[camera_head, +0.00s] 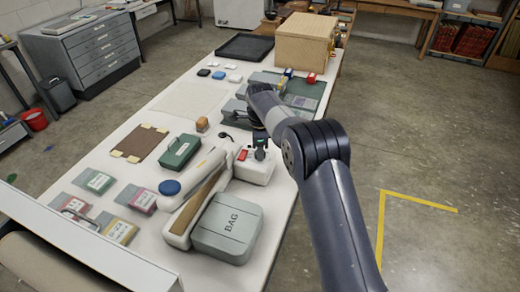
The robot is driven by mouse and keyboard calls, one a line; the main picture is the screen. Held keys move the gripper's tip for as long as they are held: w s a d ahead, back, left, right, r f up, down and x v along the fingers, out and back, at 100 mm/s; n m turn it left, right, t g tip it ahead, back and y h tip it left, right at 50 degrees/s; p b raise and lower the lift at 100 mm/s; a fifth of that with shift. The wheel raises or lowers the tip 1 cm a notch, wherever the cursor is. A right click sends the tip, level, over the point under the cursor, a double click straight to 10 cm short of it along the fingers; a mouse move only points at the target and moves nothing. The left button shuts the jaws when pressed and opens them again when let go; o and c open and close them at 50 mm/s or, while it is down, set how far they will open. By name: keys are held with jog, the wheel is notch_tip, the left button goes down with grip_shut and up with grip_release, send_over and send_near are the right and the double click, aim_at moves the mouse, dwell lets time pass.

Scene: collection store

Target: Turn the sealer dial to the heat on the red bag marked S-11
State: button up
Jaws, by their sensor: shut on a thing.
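The white bag sealer (257,174) lies on the white table, with its long arm reaching toward the front left. A red switch (241,155) sits on its box end. My gripper (261,155) points down at the top of that box, beside the red switch, and is shut on the sealer dial, which is mostly hidden by my fingers. The dial's marks and setting cannot be read. A red bag (136,199) lies flat at the left front with a pale label, too small to read from here.
A grey case marked BAG (227,230) stands by the sealer. A green box (180,151) and brown mat (138,144) lie left. A wicker box (303,42) stands far back.

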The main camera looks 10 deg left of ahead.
jog(key=o, duration=1)
jog(key=shift+c, duration=0.2)
notch_tip(320, 180, up, 11)
jog(key=b, duration=0.1)
jog(key=shift+f, duration=0.2)
notch_tip(320, 180, down, 11)
jog(key=shift+r+p, duration=0.2)
jog(key=shift+p, duration=0.3)
jog(key=shift+r, duration=0.1)
